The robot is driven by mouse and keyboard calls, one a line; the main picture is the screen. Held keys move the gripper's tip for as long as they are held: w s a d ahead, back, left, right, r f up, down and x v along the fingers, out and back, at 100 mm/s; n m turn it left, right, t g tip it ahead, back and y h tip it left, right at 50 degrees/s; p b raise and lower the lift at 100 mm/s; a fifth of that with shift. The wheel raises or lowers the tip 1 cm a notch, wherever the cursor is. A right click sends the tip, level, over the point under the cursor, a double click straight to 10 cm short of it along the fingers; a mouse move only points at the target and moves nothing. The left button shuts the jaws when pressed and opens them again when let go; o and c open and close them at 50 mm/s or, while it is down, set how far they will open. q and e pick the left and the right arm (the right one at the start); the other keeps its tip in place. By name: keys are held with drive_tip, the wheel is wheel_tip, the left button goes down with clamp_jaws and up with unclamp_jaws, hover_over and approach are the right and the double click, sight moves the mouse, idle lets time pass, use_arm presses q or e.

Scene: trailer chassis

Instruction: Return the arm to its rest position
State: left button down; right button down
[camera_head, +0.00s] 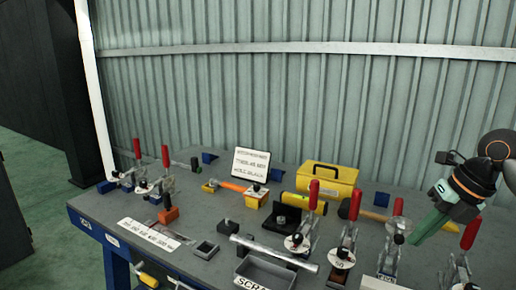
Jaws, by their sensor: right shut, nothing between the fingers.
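My right gripper (416,236) comes in from the right edge on a dark arm with an orange ring. Its green fingers are shut and empty, and point down and left above the right part of the workbench (205,208). It is in front of the red-handled clamps at that end. A red-handled clamp (470,232) stands just right of the fingers and another (397,228) just left. I cannot tell how much clearance there is. My left gripper is out of view.
A yellow toolbox (327,180) and a sign (251,164) stand at the back. A silver tube (272,252) lies by a grey scrap tray (262,280) at the front. More red-handled clamps (312,196) stand upright. A corrugated wall (250,95) closes the back.

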drive_tip(key=s+a+f+m+t+y+p, duration=0.1)
drive_tip(key=a+f+m+y, duration=0.15)
drive_tip(key=a+y, duration=0.8)
drive_tip(key=s+a+f+m+t+y+p, duration=0.1)
drive_tip(key=a+f+y, duration=0.3)
drive_tip(key=a, duration=1.2)
drive_tip(key=s+d+f+m+t+h+p, duration=0.1)
drive_tip(key=d+f+m+t+h, duration=0.2)
drive_tip(key=f+m+t+h, duration=0.5)
drive_tip(key=d+f+m+t+h+p, duration=0.15)
drive_tip(key=d+f+m+t, duration=0.25)
drive_tip(key=m, duration=0.9)
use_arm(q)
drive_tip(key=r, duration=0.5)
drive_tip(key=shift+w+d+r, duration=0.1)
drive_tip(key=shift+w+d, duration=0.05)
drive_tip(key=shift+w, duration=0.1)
use_arm(e)
drive_tip(key=s+d+f+m+g+h, duration=0.2)
drive_tip(key=s+f+m+g+h, duration=0.4)
drive_tip(key=s+f, duration=1.1)
drive_tip(key=shift+s+d+f+m+g, duration=0.15)
drive_tip(key=shift+d+f+m+g, duration=0.1)
drive_tip(key=shift+m+g, duration=0.6)
